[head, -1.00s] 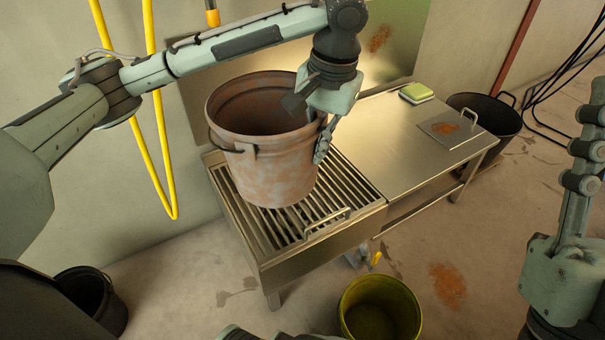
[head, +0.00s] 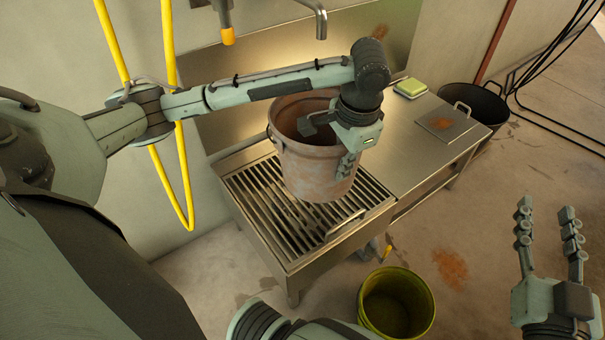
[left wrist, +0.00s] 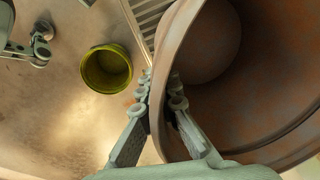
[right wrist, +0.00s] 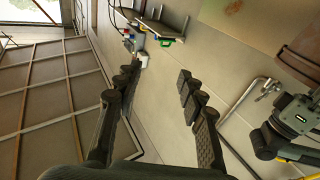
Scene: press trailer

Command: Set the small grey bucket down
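The bucket in hand (head: 312,175) looks rusty brown with grey patches, and is upright over the right part of the slatted grate (head: 262,205). I cannot tell whether its base touches the slats. My left gripper (head: 335,140) is shut on its right rim, with one finger inside and one outside. In the left wrist view the bucket (left wrist: 245,90) fills the right side, its wall between the fingers (left wrist: 158,95). My right gripper (head: 548,225) is open and empty at the right; the right wrist view shows its fingers (right wrist: 155,88) wide apart.
A steel table (head: 405,150) adjoins the grate, carrying a green sponge (head: 410,88) and a handled plate (head: 447,124). A yellow-green bucket (head: 396,303) stands on the floor in front. A black tub (head: 482,103) stands behind right. A yellow hose (head: 184,170) hangs left.

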